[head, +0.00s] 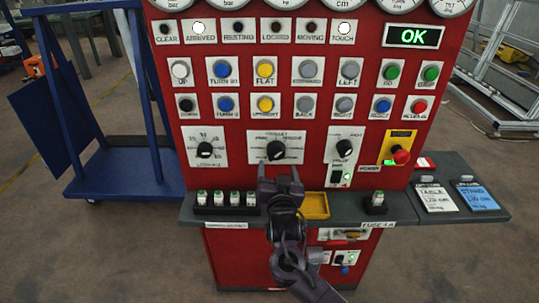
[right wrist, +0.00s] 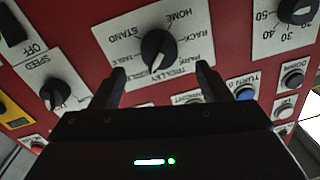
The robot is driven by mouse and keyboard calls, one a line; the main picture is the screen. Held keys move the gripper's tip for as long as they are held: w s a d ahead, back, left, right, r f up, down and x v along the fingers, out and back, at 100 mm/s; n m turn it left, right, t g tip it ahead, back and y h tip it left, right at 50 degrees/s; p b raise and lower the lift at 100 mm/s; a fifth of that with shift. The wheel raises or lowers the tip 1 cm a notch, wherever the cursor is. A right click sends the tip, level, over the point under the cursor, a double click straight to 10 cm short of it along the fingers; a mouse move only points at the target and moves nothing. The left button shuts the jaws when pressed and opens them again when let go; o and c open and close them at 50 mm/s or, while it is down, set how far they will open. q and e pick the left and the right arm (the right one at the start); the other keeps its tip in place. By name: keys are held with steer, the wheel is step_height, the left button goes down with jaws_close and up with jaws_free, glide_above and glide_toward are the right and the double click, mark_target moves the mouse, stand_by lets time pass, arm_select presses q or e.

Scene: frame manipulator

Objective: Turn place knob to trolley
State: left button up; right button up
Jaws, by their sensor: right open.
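The place knob (head: 276,150) is a black round knob on a white label plate in the middle of the red panel. In the right wrist view the place knob (right wrist: 158,50) appears upside down, with HOME, RACK, PARK, TROLLEY, TABLE and STAND printed around it. Its white mark points down in that view, towards the TROLLEY side; I cannot tell exactly which word it meets. My right gripper (head: 280,178) is just below the knob in the head view. In the right wrist view its open fingers (right wrist: 160,76) stand either side below the knob, apart from it and empty.
A scale knob (head: 204,149) and the speed knob (head: 344,147) flank the place knob. A red stop button (head: 401,157) is further right. A grey ledge (head: 345,208) with a yellow tray (head: 314,206) juts out below. A blue trolley (head: 120,172) stands left.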

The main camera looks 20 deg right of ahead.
mark_target(276, 157)
steer(key=x, duration=0.6)
steer(key=shift+d+p, duration=0.1)
steer(key=shift+p, duration=0.3)
steer(key=c, duration=1)
